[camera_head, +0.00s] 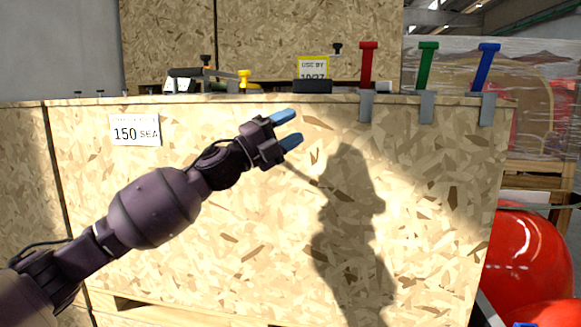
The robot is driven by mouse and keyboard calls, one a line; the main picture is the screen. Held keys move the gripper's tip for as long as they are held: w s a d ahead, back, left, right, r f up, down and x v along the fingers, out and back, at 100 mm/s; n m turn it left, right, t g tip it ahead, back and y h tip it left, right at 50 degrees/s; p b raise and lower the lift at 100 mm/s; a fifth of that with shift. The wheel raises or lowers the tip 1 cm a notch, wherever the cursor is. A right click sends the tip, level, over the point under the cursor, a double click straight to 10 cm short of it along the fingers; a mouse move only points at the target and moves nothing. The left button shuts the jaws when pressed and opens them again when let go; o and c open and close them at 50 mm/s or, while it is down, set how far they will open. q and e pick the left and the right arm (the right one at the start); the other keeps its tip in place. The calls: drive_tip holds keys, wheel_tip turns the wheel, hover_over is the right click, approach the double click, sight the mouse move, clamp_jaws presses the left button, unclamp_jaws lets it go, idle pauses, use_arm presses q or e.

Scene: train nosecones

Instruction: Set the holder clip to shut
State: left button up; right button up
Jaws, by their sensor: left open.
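Which part is the holder clip, I cannot tell for sure. Three grey metal brackets sit over the top edge of the wooden crate (240,200), each under a coloured T-shaped handle: red (367,65), green (426,65) and blue (487,65). The left bracket (366,106) is under the red handle, the middle one (427,107) under the green, the right one (487,109) under the blue. My left gripper (291,128) is open and empty, with blue fingertips, in front of the crate below its top edge and left of the brackets. My right gripper is out of view.
A small yellow-topped part (244,78), dark tools and a "USE BY" label (313,69) are at the crate's top. A "150 SEA" label (135,130) is on its front. Red rounded objects (530,262) stand at the right. The crate front near the gripper is clear.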

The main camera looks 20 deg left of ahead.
use_arm(q)
drive_tip(key=shift+w+f+n+t+y, duration=0.1)
drive_tip(key=shift+f+n+t+y, duration=0.25)
drive_tip(key=shift+f+n, duration=0.7)
drive_tip(key=shift+w+f+n+t+y, duration=0.15)
drive_tip(key=shift+f+n+y, duration=0.3)
drive_tip(key=shift+f, duration=1.1)
drive_tip(key=shift+f+n+t+y, duration=0.35)
drive_tip(key=shift+f+n, duration=0.35)
drive_tip(key=shift+f, duration=0.6)
